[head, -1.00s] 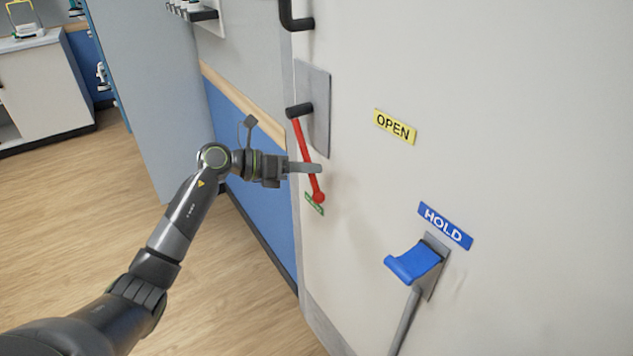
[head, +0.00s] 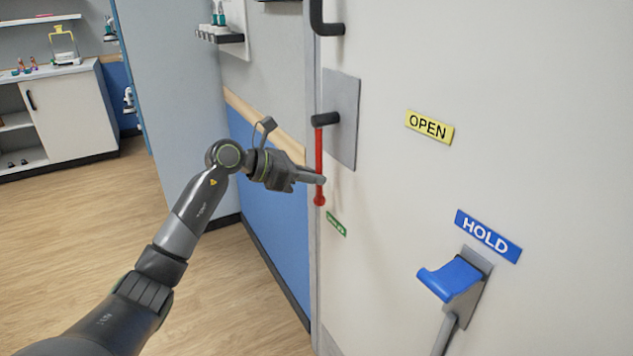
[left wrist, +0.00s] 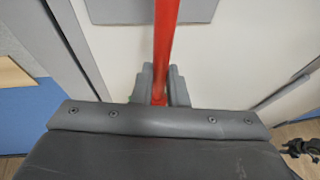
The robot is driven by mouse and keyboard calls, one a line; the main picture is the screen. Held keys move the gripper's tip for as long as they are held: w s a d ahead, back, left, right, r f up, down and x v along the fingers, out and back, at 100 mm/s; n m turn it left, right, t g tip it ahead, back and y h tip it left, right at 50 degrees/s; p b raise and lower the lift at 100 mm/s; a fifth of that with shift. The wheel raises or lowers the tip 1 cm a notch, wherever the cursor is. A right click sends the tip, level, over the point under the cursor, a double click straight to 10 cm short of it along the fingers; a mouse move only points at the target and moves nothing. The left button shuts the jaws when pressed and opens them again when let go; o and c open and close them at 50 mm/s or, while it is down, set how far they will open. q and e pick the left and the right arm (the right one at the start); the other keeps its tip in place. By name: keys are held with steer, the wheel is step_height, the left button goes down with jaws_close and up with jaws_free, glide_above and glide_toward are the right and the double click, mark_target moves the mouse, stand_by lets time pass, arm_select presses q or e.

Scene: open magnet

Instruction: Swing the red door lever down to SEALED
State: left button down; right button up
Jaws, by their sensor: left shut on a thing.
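The red door lever (head: 319,160) hangs from a dark pivot (head: 325,119) on a grey plate (head: 342,130) on the pale door. It points almost straight down, with its round red end (head: 319,199) below my gripper. A small green label (head: 336,224) is just below and right of that end; its text is too small to read. My left gripper (head: 318,180) is shut on the lower part of the lever. In the left wrist view the red lever (left wrist: 165,45) runs between the two fingers (left wrist: 160,85).
A yellow OPEN sign (head: 429,127) and a blue HOLD sign (head: 488,236) are on the door. A blue pedal-like handle (head: 450,279) sticks out below HOLD. A black handle (head: 326,18) is above the lever. Open wood floor (head: 80,240) lies at left.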

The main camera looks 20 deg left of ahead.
arm_select(q)
steer(key=shift+s+a+f, duration=0.1)
steer(key=shift+a, duration=0.1)
arm_select(e)
steer(key=shift+w+a+r, duration=0.1)
steer(key=shift+w+r, duration=0.1)
steer(key=shift+w, duration=0.25)
